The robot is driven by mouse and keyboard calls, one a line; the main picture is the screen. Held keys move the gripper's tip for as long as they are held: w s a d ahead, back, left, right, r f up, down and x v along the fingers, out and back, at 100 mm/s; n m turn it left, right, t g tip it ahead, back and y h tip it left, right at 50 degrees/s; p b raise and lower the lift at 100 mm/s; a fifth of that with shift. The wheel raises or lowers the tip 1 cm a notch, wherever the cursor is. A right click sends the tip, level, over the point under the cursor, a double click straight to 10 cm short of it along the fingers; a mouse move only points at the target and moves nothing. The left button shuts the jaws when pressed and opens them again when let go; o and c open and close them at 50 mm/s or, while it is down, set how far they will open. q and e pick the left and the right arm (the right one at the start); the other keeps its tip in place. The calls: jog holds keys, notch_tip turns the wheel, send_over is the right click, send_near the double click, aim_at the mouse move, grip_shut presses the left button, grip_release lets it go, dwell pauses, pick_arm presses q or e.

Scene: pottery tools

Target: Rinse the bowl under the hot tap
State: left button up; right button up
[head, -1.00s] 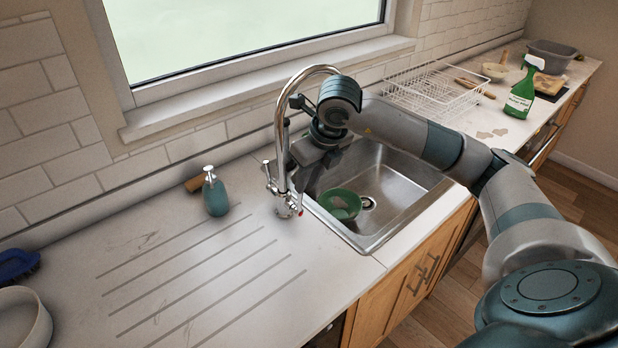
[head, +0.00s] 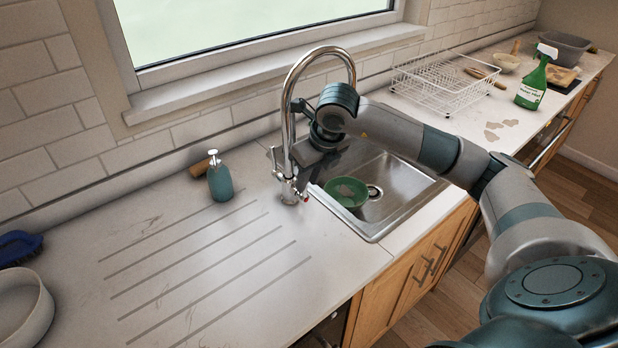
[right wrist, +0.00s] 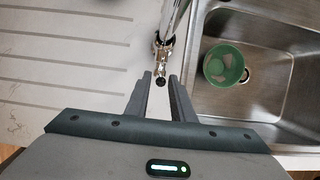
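The green bowl (head: 347,193) sits upright in the steel sink, near its left side, beside the drain. It also shows in the right wrist view (right wrist: 212,67), with pale and darker patches inside. The chrome tap (head: 290,110) stands at the sink's left edge, and a small red mark shows on the right of its base. No water stream is visible. My right gripper (right wrist: 160,76) is open, its two fingers apart on either side of the tap's dark-ended lever (right wrist: 160,80); contact cannot be told. In the head view its fingertips are hard to make out near the tap. My left gripper is out of view.
A teal soap bottle (head: 220,182) stands left of the tap, with a brown block behind it. A white wire rack (head: 437,88) and a green spray bottle (head: 533,82) stand right of the sink. The grooved drainboard (head: 200,262) is clear.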

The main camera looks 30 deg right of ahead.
jog(key=shift+d+f, duration=0.1)
jog(key=shift+d, duration=0.05)
jog(key=shift+w+d+f+b, duration=0.1)
jog(key=shift+d+f+b, duration=0.2)
jog(key=shift+d+b, duration=0.35)
jog(key=shift+s+d+f+b, duration=0.1)
jog(key=shift+d+f+b, duration=0.15)
jog(key=shift+d+b, duration=0.35)
jog(key=shift+w+d+f+b, duration=0.1)
jog(key=shift+d+f+b, duration=0.2)
jog(key=shift+d+b, duration=0.3)
jog(key=shift+d, duration=0.1)
jog(key=shift+f, duration=0.2)
dwell(0.9)
jog(key=shift+a, duration=0.25)
dwell(1.6)
jog(key=a+r+p, duration=0.3)
jog(key=r+p, duration=0.2)
jog(key=r, duration=0.5)
jog(key=shift+a, duration=0.4)
dwell(0.9)
dwell(0.5)
